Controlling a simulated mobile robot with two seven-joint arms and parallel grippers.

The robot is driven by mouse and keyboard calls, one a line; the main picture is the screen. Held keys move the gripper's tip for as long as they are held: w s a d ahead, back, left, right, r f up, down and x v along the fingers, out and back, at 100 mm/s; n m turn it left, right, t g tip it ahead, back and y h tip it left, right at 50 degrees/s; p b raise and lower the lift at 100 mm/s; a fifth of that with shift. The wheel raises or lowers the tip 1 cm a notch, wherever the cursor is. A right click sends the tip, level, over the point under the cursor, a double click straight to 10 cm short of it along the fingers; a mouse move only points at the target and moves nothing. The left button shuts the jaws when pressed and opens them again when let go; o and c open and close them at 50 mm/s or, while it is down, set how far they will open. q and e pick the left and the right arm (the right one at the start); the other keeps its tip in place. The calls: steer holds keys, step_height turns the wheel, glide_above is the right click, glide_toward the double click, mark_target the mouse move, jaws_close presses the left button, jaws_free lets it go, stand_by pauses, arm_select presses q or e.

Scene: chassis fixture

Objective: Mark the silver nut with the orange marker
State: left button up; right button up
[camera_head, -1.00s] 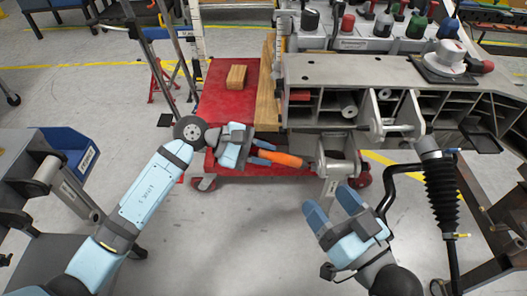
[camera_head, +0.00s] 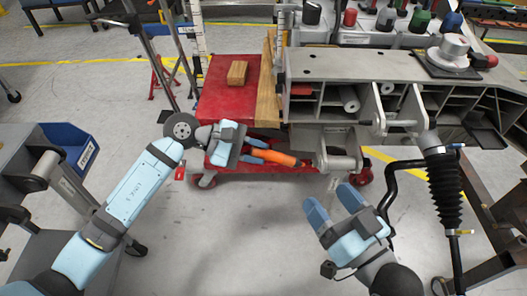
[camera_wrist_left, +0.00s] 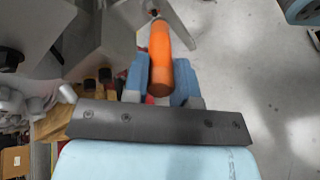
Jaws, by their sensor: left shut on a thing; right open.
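My left gripper (camera_head: 257,153) is shut on the orange marker (camera_head: 277,158), which points right toward the grey fixture. The marker also shows in the left wrist view (camera_wrist_left: 159,55) between the blue fingers, its far end near a grey metal part. I cannot tell whether its tip touches anything. My right gripper (camera_head: 334,207) is open and empty, in front of and below the fixture. I cannot make out the silver nut for certain in either view.
A black ribbed strut (camera_head: 442,188) hangs at the right. A blue bin (camera_head: 72,148) is at the left. Open floor lies in front.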

arm_select(q)
steer(key=a+b, duration=0.1)
steer(key=a, duration=0.3)
steer(key=shift+b, duration=0.35)
steer(key=shift+w, duration=0.1)
stand_by(0.8)
